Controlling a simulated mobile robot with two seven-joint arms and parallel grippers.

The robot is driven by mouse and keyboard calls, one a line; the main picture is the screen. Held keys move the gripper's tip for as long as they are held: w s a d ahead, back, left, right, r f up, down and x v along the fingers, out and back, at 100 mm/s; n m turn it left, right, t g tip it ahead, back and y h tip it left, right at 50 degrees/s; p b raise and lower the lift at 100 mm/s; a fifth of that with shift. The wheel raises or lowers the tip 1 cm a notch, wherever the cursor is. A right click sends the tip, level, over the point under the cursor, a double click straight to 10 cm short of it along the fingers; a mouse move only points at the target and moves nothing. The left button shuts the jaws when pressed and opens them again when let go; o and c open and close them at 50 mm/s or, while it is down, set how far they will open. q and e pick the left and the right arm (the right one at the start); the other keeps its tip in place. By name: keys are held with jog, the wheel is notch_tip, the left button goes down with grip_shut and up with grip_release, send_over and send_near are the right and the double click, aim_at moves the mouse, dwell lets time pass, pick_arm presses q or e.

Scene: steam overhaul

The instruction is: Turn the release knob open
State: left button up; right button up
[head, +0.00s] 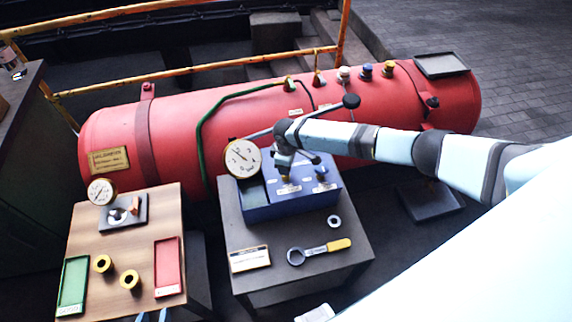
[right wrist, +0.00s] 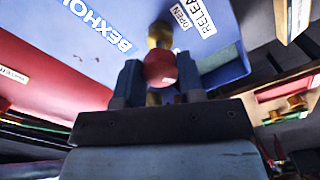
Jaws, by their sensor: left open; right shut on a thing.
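The blue box (head: 285,208) with the release knob stands on a dark grey stand, with a dial gauge (head: 243,158) at its left. In the right wrist view the release knob (right wrist: 160,69) is red with a brass base, beside a label (right wrist: 192,22) reading "RELEASE" and "OPEN". My right gripper (right wrist: 158,80) has a finger on each side of the knob and is shut on it. In the head view the right gripper (head: 288,170) comes down over the box top and hides the knob. My left gripper (head: 152,316) is open at the bottom edge, only its fingertips showing.
A long lever with a black ball (head: 351,101) rises behind my right gripper. The red boiler (head: 240,105) lies behind the box. A ring spanner (head: 315,251) and a nut (head: 334,221) lie on the stand. A wooden table (head: 135,260) with trays and brass bushes stands left.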

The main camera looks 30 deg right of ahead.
jog(key=n, duration=0.5)
jog(key=shift+n, duration=0.3)
jog(key=n+b, duration=0.1)
jog(key=n, duration=0.4)
jog(key=shift+n, duration=0.4)
jog(key=o, duration=0.9)
jog(key=shift+r, duration=0.1)
notch_tip(320, 180, up, 14)
jog(key=shift+f, duration=0.15)
